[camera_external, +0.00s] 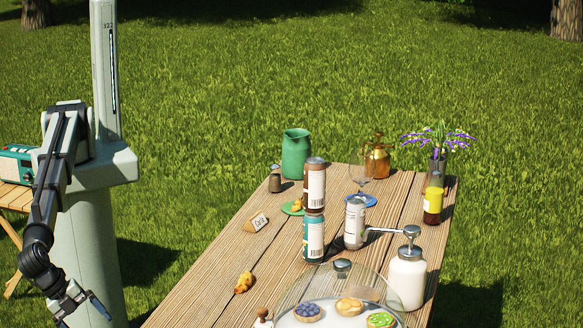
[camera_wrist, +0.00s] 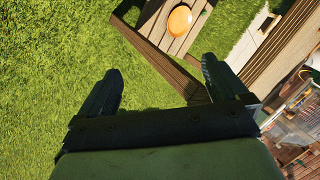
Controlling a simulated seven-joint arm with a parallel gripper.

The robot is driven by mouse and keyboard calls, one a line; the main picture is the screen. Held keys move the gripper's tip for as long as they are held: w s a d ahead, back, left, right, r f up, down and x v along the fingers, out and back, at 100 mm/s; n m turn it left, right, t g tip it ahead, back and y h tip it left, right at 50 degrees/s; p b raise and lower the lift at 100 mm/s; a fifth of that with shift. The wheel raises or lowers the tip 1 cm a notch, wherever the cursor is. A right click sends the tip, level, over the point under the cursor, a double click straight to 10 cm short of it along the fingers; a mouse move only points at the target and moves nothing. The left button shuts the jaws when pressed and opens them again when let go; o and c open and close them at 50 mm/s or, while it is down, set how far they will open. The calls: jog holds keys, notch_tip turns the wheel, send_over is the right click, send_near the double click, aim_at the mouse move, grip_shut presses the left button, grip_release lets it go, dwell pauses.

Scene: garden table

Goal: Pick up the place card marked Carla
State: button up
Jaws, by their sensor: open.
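A small folded place card (camera_external: 257,221) stands on the left part of the wooden table (camera_external: 205,290) in the external view. Its pale face carries short writing too small to read with certainty. No other place card shows. My gripper (camera_external: 88,308) hangs off the table's left side, at the lower left, well apart from the card. In the wrist view my gripper (camera_wrist: 162,82) has its two fingers spread wide with nothing between them. The card does not show in the wrist view.
A yellow-brown pastry-like piece (camera_external: 243,283) lies nearer. A glass dome (camera_external: 342,290) covers tarts in front. Planks around the card are clear.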

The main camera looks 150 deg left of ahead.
jog(key=w+a+r+n, duration=0.15)
jog(key=w+r, duration=0.35)
jog(key=r, duration=0.5)
jog(key=s+a+r+n+g+h, duration=0.1)
jog(key=s+a+r, duration=0.1)
jog(key=a, duration=0.8)
jog(key=s+a+r+n+g, duration=0.1)
jog(key=s+a+r, duration=0.1)
jog(key=a, duration=0.8)
notch_tip(320, 180, up, 6)
jog(key=n+h, duration=0.4)
jog(key=h, duration=0.1)
send_over(255, 215)
jog(key=shift+g, duration=0.3)
jog(key=f, duration=0.7)
jog(key=shift+s+a+f, duration=0.25)
jog(key=shift+a+f, duration=0.1)
jog(key=shift+f, duration=0.05)
jog(key=shift+w+d+f, duration=0.1)
jog(key=shift+d+f, duration=0.05)
jog(key=shift+f, duration=1.2)
jog(key=shift+d+f, duration=0.15)
jog(key=shift+f, duration=1.15)
